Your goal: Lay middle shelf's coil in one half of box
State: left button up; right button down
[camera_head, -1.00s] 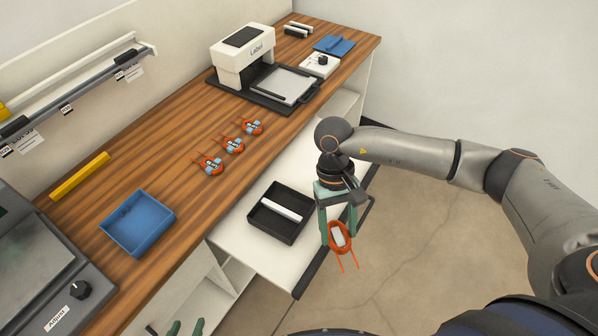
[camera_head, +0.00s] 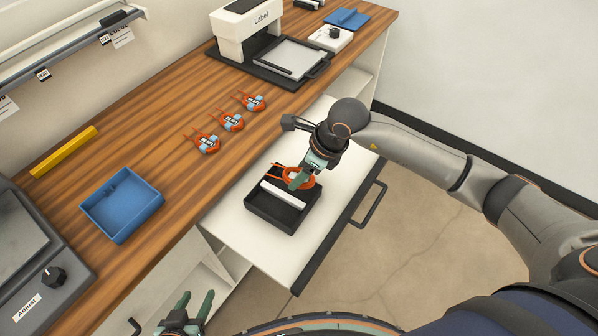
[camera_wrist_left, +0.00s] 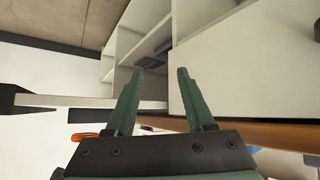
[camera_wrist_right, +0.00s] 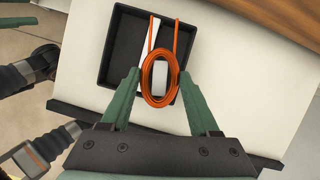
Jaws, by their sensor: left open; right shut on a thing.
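The orange wire coil (camera_head: 294,179), an oval ring with two straight tails, is held by my right gripper (camera_head: 306,180). It is over the black box (camera_head: 268,217), at the upper-right half beyond the white divider (camera_head: 284,194).
The box sits on a white pulled-out drawer (camera_head: 237,222) with a dark handle (camera_head: 368,205). Several orange labelled coils (camera_head: 231,121) lie on the wooden worktop, beside a blue tray (camera_head: 121,204) and label printer (camera_head: 248,38). Open shelves (camera_wrist_left: 150,45) show in the left wrist view.

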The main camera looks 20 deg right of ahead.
jog(key=shift+w+a+f+m+t+h, duration=0.15)
jog(key=shift+w+m+t+h, duration=0.35)
jog(key=shift+m, duration=0.6)
jog(key=shift+f+b, duration=1.45)
jog(key=shift+f, duration=0.6)
pick_arm(q)
jog(key=shift+w+d+f+h, duration=0.15)
jog(key=shift+w+d+f, duration=0.1)
jog(key=shift+d+f, duration=0.2)
jog(key=shift+w+d+f+h, duration=0.15)
jog(key=shift+w+d+f, duration=0.05)
jog(key=shift+d+f, duration=0.2)
pick_arm(e)
jog(key=c, duration=0.6)
grip_release()
jog(key=o, duration=0.6)
jog(key=shift+c, duration=0.2)
pick_arm(q)
jog(key=shift+s+f, duration=0.1)
jog(key=shift+f, duration=0.1)
